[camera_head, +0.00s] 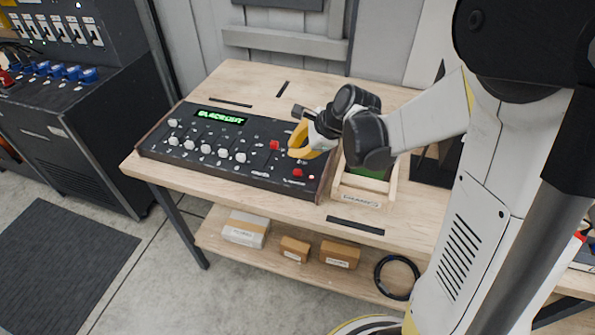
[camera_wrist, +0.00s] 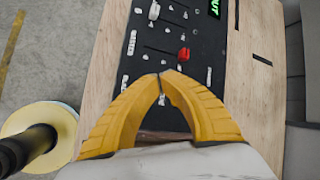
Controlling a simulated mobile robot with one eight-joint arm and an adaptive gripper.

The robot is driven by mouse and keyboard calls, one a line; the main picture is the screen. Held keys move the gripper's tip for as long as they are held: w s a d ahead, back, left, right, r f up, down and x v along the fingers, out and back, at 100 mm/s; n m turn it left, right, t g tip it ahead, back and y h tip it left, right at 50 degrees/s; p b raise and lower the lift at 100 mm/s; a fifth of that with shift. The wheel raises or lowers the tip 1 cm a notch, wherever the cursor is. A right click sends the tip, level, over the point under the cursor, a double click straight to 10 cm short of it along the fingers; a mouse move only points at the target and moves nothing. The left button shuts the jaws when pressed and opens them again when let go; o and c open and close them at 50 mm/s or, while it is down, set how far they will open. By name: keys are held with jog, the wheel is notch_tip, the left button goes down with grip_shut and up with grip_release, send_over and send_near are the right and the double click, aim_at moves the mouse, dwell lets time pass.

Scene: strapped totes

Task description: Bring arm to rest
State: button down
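My gripper (camera_head: 296,147) has yellow fingers and hangs over the right part of a black control desk (camera_head: 190,171). In the wrist view the two fingertips of my gripper (camera_wrist: 162,77) meet, with nothing visible between them. The desk has white slider knobs, two red knobs and a green lit display (camera_head: 221,117) that seems to read "BLACKOUT". A red knob (camera_wrist: 183,54) shows just beyond the fingertips in the wrist view. My arm reaches in from the right and hides part of the table. I cannot tell how high the fingertips are above the desk.
The desk stands on a wooden table (camera_head: 262,80). A small wooden box (camera_head: 362,200) with something green inside sits right of the desk, partly under my arm. Boxes (camera_head: 245,229) and a cable coil (camera_head: 396,277) lie on the lower shelf. A dark cabinet (camera_head: 80,150) stands at left.

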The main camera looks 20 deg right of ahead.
jog(key=s+r+n+h+b, duration=0.2)
jog(key=s+r+n, duration=0.1)
jog(key=s+n, duration=0.7)
jog(key=s+r+n+t+h+b, duration=0.1)
jog(key=s+r+n+h+b, duration=0.1)
jog(key=s+n, duration=0.8)
jog(key=shift+s+d+r, duration=0.15)
jog(key=shift+s+r, duration=0.25)
jog(key=shift+s, duration=0.2)
